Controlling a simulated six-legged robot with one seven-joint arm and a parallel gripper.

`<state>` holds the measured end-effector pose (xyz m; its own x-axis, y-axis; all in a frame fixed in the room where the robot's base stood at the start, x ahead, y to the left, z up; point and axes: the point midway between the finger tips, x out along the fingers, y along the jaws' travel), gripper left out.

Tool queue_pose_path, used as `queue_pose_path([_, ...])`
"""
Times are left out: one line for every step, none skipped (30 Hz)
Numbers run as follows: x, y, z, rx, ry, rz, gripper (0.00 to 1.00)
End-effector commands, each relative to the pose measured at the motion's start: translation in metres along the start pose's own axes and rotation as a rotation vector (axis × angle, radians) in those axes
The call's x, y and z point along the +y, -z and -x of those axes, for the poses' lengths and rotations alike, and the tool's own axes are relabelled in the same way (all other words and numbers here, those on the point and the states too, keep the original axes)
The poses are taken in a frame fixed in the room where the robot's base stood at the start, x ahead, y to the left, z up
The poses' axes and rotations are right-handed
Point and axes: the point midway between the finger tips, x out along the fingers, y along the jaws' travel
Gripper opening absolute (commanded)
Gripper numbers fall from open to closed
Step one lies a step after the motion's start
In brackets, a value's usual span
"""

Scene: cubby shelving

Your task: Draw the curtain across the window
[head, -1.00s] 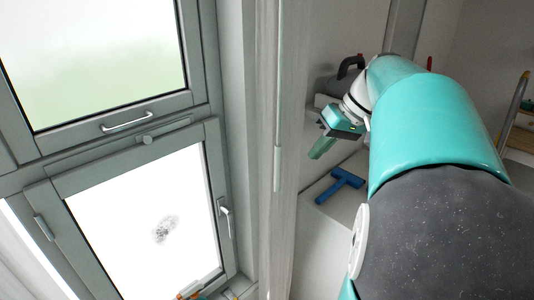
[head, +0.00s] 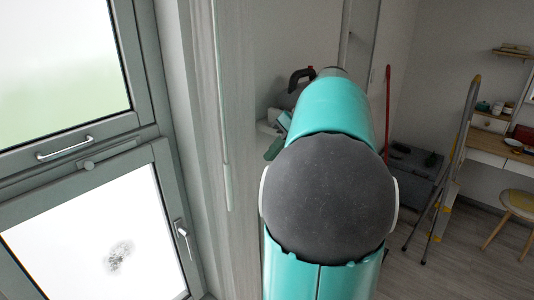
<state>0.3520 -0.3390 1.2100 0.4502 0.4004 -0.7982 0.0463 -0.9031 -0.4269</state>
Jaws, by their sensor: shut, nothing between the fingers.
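The window (head: 62,130) fills the left side, with a grey frame, an upper pane and a lower pane with a dark smudge. The curtain (head: 240,190) is a narrow, pale, gathered vertical strip at the right side of the window. A thin pale rod (head: 226,150) hangs along its front. My gripper (head: 274,148) shows only as a small green tip just right of the curtain, apart from it in the picture. The rest of it is hidden behind my arm. It is shut and empty.
A stepladder (head: 455,160) stands on the open floor at right, near a desk (head: 488,146) and a yellow stool (head: 520,203). A dark grey box (head: 413,168) and a red pole (head: 388,105) stand by the back wall. A dark-handled object (head: 301,78) is behind my arm.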

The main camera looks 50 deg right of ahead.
Motion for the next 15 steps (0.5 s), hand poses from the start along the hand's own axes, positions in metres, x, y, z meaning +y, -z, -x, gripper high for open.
queue_pose_path([-0.001,0.000,-0.009,-0.001,0.002,0.001,0.00])
queue_pose_path([-0.001,0.000,-0.015,-0.001,0.002,0.000,0.00])
queue_pose_path([-0.001,0.000,-0.023,0.000,0.002,0.000,0.00])
queue_pose_path([-0.001,-0.001,-0.029,-0.001,0.002,0.000,0.00])
queue_pose_path([-0.001,0.000,-0.035,-0.001,0.002,0.001,0.00])
queue_pose_path([-0.001,0.000,-0.044,-0.001,0.003,0.001,0.00])
queue_pose_path([-0.001,0.000,-0.050,-0.001,0.002,0.001,0.00])
queue_pose_path([-0.001,0.000,-0.055,-0.001,0.002,0.001,0.00])
queue_pose_path([0.000,0.000,-0.063,-0.001,0.002,0.001,0.00])
queue_pose_path([0.000,0.000,-0.069,-0.002,0.003,0.001,0.00])
queue_pose_path([0.000,0.000,-0.075,-0.002,0.002,0.002,0.00])
queue_pose_path([-0.005,0.001,-0.079,-0.001,0.002,0.005,0.00])
queue_pose_path([-0.011,0.002,-0.081,0.001,0.001,0.006,0.00])
queue_pose_path([-0.015,0.001,-0.083,0.000,0.001,0.006,0.00])
queue_pose_path([-0.020,0.001,-0.085,0.000,0.001,0.006,0.00])
